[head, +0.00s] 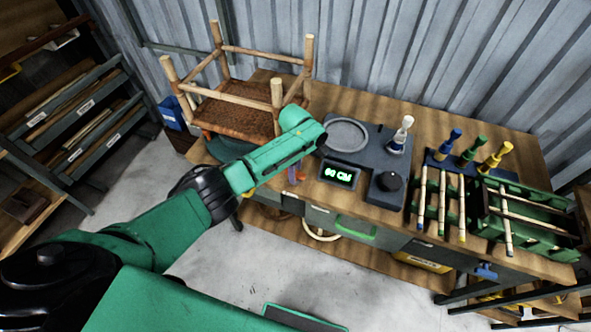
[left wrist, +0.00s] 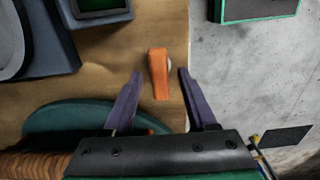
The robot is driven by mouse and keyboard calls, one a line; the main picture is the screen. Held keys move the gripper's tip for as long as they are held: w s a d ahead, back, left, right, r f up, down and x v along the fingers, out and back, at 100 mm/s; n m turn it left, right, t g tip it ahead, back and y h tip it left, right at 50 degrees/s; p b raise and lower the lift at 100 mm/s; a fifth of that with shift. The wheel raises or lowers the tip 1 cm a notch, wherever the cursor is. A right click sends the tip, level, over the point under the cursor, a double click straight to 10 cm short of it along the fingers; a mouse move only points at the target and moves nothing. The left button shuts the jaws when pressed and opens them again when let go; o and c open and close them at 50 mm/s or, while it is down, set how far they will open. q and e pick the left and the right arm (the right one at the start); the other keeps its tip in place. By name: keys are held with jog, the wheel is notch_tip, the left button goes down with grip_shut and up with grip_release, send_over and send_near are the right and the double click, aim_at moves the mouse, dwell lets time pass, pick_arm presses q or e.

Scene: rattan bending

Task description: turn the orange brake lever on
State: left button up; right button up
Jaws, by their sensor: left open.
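The orange brake lever (left wrist: 158,82) shows in the left wrist view at the edge of the wooden bench top, near a small pale round part. My left gripper (left wrist: 160,73) has two purple fingers, spread apart. The near part of the lever lies between them in the picture, with a gap on each side; height above it is hard to judge. In the head view the gripper is mostly hidden behind my arm. My right gripper is not in view.
A dark console with a green display (head: 340,174) and black knob (head: 390,181) stands right of the gripper. A wooden stool frame (head: 236,92) stands behind my arm. Colored-handled tools (head: 471,152) and a green crate (head: 540,222) are farther right. Grey floor (left wrist: 230,75) lies beyond the bench edge.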

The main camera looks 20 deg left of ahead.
pick_arm(q)
grip_shut()
jog(key=shift+m, duration=0.3)
jog(key=shift+m+p, duration=0.4)
jog(key=shift+m, duration=0.8)
jog(key=m, duration=0.5)
jog(key=shift+p, duration=0.35)
jog(key=m, duration=0.9)
jog(key=shift+w+m, duration=0.1)
jog(key=shift+m, duration=0.3)
